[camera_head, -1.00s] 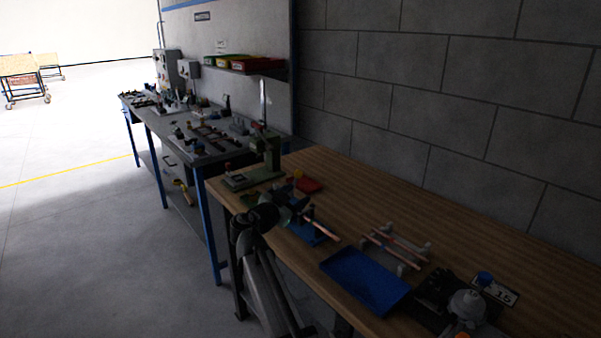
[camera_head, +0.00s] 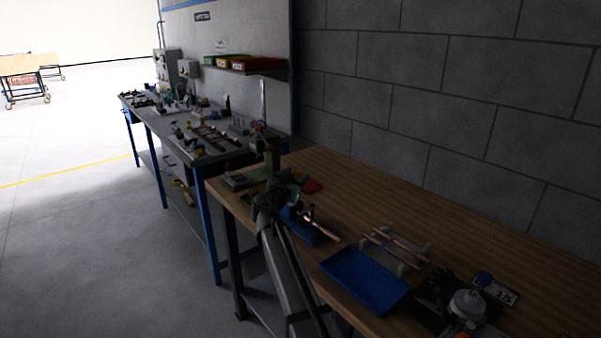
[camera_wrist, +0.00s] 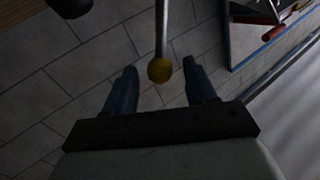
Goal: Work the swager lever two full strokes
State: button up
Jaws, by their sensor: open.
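My gripper (camera_wrist: 160,68) is open, with one dark finger on each side of the knob and visible gaps to both. In the head view my gripper (camera_head: 290,187) is in front of the swager and hides the knob.
A blue fixture (camera_head: 305,230) with a copper tube (camera_head: 322,228) sits close to my gripper.

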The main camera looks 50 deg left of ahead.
jog(key=shift+x, duration=2.15)
jog(key=shift+c, duration=0.2)
grip_shut()
